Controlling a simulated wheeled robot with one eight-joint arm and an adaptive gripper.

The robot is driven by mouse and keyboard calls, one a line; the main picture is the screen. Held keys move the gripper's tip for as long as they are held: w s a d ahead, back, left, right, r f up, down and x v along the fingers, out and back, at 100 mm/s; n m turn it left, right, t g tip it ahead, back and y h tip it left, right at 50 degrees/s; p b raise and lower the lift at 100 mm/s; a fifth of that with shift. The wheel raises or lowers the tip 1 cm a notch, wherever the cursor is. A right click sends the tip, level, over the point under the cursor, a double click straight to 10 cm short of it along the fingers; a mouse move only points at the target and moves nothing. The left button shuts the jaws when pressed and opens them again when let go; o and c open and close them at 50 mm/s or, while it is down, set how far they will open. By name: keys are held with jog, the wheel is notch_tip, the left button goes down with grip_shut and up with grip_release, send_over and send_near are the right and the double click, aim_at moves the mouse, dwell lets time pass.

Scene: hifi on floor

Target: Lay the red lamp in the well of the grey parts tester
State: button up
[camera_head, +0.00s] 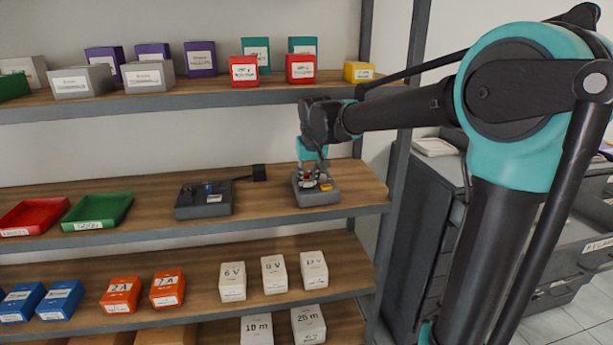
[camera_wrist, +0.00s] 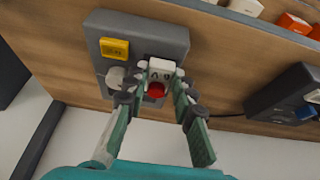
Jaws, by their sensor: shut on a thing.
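The grey parts tester (camera_head: 318,197) sits at the right end of the middle shelf. It also shows in the wrist view (camera_wrist: 180,38), with a yellow label (camera_wrist: 114,48) on its top. My gripper (camera_head: 314,172) points down over the tester. In the wrist view its fingers (camera_wrist: 158,88) are closed around the red lamp (camera_wrist: 156,91), whose red part shows between them. A white piece with dark marks (camera_wrist: 161,69) lies right beside the red part. The fingers and lamp cover the well, so I cannot tell whether the lamp rests in it or hangs just above.
Green (camera_head: 98,211) and red (camera_head: 34,216) trays lie further left. Boxes fill the shelves above and below. A shelf post (camera_head: 398,150) stands close on the right.

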jog(key=w, duration=0.2)
jog(key=shift+w+a, duration=0.3)
jog(key=shift+a, duration=0.05)
jog(key=shift+s+f, duration=0.1)
jog(key=shift+f, duration=0.2)
grip_shut()
jog(key=shift+f, duration=0.15)
jog(key=o, duration=1)
grip_release()
